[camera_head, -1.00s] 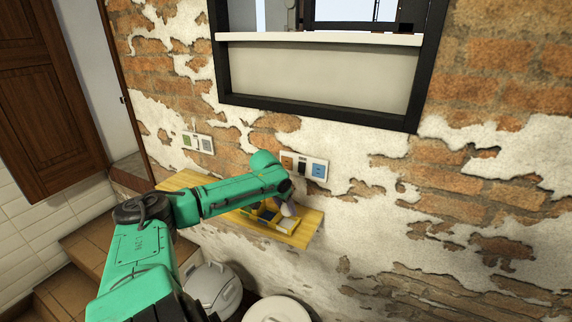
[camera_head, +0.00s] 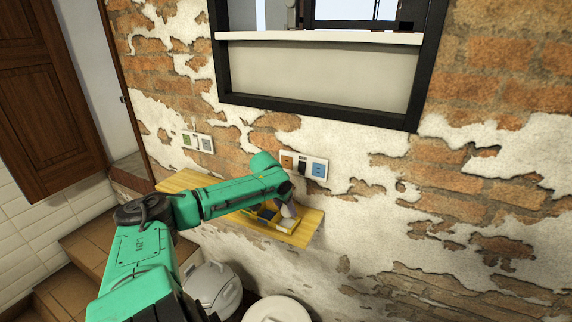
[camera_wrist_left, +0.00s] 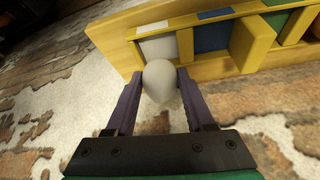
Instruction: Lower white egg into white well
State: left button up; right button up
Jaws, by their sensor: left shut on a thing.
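The white egg (camera_wrist_left: 160,82) is held between the two purple fingers of my left gripper (camera_wrist_left: 159,88) in the left wrist view. The white well (camera_wrist_left: 158,47) is at the left end of a yellow tray (camera_wrist_left: 134,58), just beyond the egg in that view. The egg's top overlaps the near edge of the well; I cannot tell how much height separates them. In the head view my left gripper (camera_head: 288,209) is over the right end of the tray, mostly hidden by my wrist. My right gripper is not in view.
A blue well (camera_wrist_left: 212,36) and a green well (camera_wrist_left: 276,18) lie beside the white one, split by yellow dividers. The tray sits on a yellow wooden shelf (camera_head: 306,231) against the brick wall.

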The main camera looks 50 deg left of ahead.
aim_at(285, 209)
pick_arm(q)
jog(key=shift+f+b, duration=0.5)
jog(key=shift+f, duration=0.9)
dwell(0.4)
jog(key=o, duration=0.8)
jog(key=shift+o, duration=0.2)
jog(key=shift+r, duration=0.1)
jog(key=shift+s+a+r+p, duration=0.1)
jog(key=shift+s+r+p, duration=0.15)
jog(key=shift+r+p, duration=0.15)
jog(key=p+v, duration=0.5)
jog(key=shift+w+d+r+p, duration=0.1)
jog(key=shift+d+r+p, duration=0.15)
jog(key=shift+r+p, duration=0.1)
jog(key=v, duration=0.7)
jog(key=shift+s+r, duration=0.3)
jog(key=shift+s, duration=0.1)
